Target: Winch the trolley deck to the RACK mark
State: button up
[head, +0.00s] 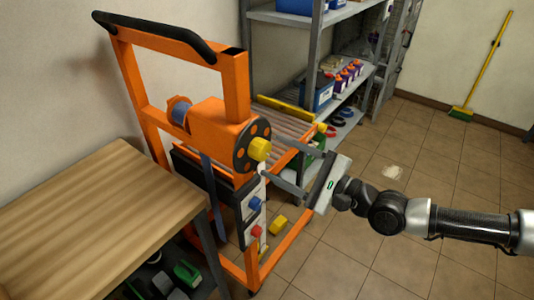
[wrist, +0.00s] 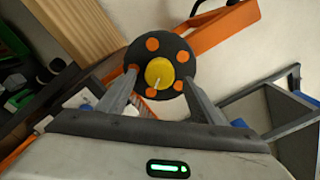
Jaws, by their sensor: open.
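The orange trolley (head: 236,83) stands beside the wooden bench, with a winch on its post. The winch's dark disc with orange spots (head: 240,157) carries a yellow knob (head: 259,149); in the wrist view the knob (wrist: 160,73) appears ahead, between the fingers. My gripper (head: 269,165) is open and empty, its fingers pointing at the disc just right of the knob; contact is not clear. The roller deck (head: 287,120) lies behind the winch, level with a rack shelf. A pale upright strip with blue (head: 254,204) and red (head: 257,231) markers hangs below the winch. No RACK lettering is readable.
The wooden bench (head: 90,215) fills the lower left. The grey rack (head: 312,50) behind holds batteries and purple bottles (head: 340,82). A yellow piece (head: 278,225) is low by the trolley frame.

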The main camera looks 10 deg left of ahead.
aim_at(265, 153)
jog(key=shift+x, duration=2.15)
jog(key=shift+d, duration=0.1)
jog(key=shift+c, duration=0.3)
jog(key=c, duration=1)
